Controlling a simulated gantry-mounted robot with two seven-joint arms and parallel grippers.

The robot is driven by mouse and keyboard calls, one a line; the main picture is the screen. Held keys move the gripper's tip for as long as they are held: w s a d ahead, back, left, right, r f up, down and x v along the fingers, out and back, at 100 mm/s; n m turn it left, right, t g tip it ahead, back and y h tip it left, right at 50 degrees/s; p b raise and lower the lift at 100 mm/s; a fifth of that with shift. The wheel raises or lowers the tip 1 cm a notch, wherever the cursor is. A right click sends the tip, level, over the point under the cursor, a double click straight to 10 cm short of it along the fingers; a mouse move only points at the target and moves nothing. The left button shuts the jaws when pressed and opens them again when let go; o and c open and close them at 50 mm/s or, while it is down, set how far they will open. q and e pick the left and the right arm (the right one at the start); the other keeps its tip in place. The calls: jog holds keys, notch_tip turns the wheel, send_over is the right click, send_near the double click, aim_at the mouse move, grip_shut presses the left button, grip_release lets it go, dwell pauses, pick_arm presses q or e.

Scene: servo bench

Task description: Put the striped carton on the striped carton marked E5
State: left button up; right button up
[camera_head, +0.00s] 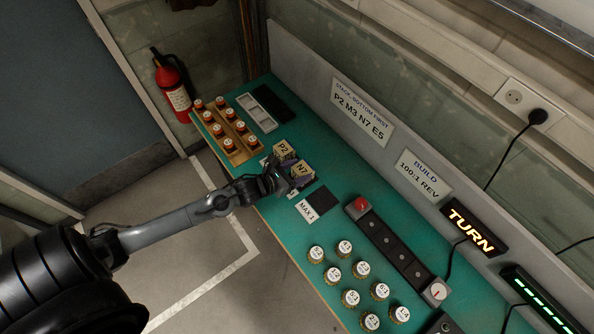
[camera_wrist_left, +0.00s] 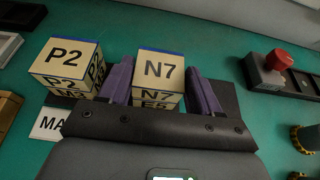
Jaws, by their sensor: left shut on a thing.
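A carton marked N7 (camera_wrist_left: 160,66), tan with a blue strip along its top edge, is between the purple fingers of my left gripper (camera_wrist_left: 158,80). A carton marked E5 (camera_wrist_left: 155,105) shows directly below it, mostly hidden by the gripper; the two look stacked, and I cannot tell any small gap. To the left, a carton marked P2 (camera_wrist_left: 66,56) sits on one marked M3 (camera_wrist_left: 72,91). In the head view my left gripper (camera_head: 285,178) is at the N7 carton (camera_head: 301,169), beside the P2 carton (camera_head: 283,149). My right gripper is not in view.
A dark pad (camera_head: 321,199) and a MAX 1 card (camera_head: 307,211) lie near the cartons. A box with a red button (camera_head: 357,207) and several labelled round pieces (camera_head: 361,269) are to the right.

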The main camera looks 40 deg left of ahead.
pick_arm(q)
jog(key=shift+f, duration=0.1)
jog(key=o, duration=0.6)
jog(key=shift+f, duration=0.1)
jog(key=o, duration=0.5)
jog(key=shift+r, duration=0.2)
